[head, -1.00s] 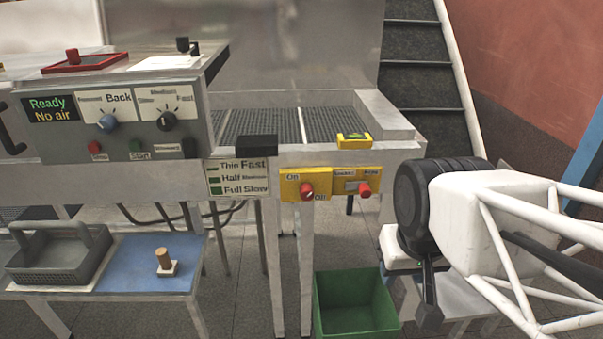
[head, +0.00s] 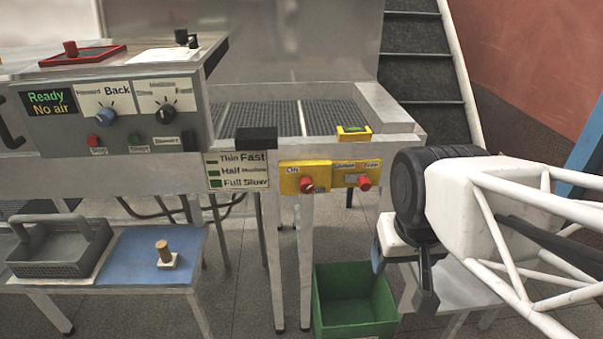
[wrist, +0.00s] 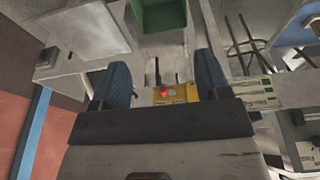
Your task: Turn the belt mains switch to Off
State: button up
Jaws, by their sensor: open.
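The belt mains switch (head: 306,185) is a red knob on the left half of a yellow panel (head: 289,180) on the conveyor frame's front. An "On" label is at its upper left, with "Off" at its lower right. I cannot tell which way the knob points. My gripper (head: 400,278) is open, right of and lower than the panel, apart from it. In the wrist view, the two blue finger pads of my gripper (wrist: 163,80) stand wide apart. Between them shows part of the yellow panel (wrist: 180,95) with a red knob (wrist: 163,92); which knob is unclear.
A second red knob (head: 364,183) is on the panel's right half. A green bin (head: 350,310) stands on the floor below. A grey control box (head: 60,130) is at left. Above it lies a red-framed tray (head: 105,57).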

jog(key=w, duration=0.9)
jog(key=t+h, duration=0.2)
send_over(305, 183)
jog(key=s+a, duration=0.1)
jog(key=s, duration=0.1)
notch_tip(305, 183, down, 8)
jog(key=shift+s+f+n, duration=0.1)
jog(key=shift+s+n, duration=0.05)
jog(key=shift+n, duration=0.15)
jog(key=shift+f, duration=0.1)
jog(key=shift+x, duration=3.8)
jog(key=shift+c, duration=0.3)
